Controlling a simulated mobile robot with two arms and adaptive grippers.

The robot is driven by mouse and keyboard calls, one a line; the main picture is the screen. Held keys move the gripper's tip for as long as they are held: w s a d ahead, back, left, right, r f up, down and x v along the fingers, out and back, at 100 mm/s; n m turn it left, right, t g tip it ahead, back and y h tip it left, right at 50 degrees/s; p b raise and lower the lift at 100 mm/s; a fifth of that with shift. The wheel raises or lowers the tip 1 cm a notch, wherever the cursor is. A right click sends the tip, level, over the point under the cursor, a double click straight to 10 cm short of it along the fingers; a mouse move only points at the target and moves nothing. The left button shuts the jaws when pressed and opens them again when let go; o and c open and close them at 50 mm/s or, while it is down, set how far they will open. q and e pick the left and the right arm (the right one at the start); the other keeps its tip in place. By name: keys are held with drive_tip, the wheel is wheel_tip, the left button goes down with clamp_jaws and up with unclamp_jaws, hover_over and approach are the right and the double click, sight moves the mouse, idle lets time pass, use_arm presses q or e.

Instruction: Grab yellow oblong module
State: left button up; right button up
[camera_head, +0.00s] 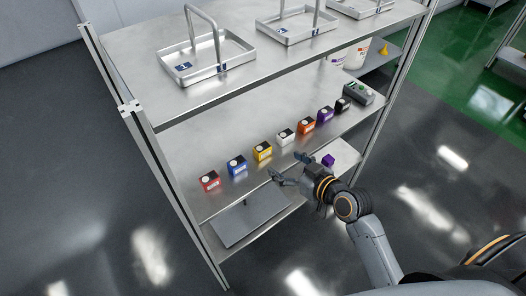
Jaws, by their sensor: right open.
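The yellow module (262,152) is a small block with a dark lower part and a pale round spot. It stands on the middle shelf (200,157) in a row of similar modules, between a blue one (237,166) and a white one (285,137). My right gripper (286,167) is open and empty, with its fingers apart near the front edge of that shelf. In the picture it is just below and to the right of the yellow module, apart from it. My left gripper is not in view.
Red (209,181), orange (306,127), purple (325,115) and black (342,104) modules share the row, with a grey-green device (358,93) at its right end. Metal trays (205,68) with handles stand on the upper shelf. A grey panel (248,217) lies below.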

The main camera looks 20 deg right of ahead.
sight(266, 151)
drive_tip(key=x, duration=0.7)
drive_tip(key=shift+w+a+f, duration=0.1)
drive_tip(key=shift+w, duration=0.05)
drive_tip(key=shift+d+p+x, duration=0.2)
drive_tip(key=shift+p+x, duration=0.2)
drive_tip(key=shift+x, duration=2.35)
drive_tip(key=c, duration=1.3)
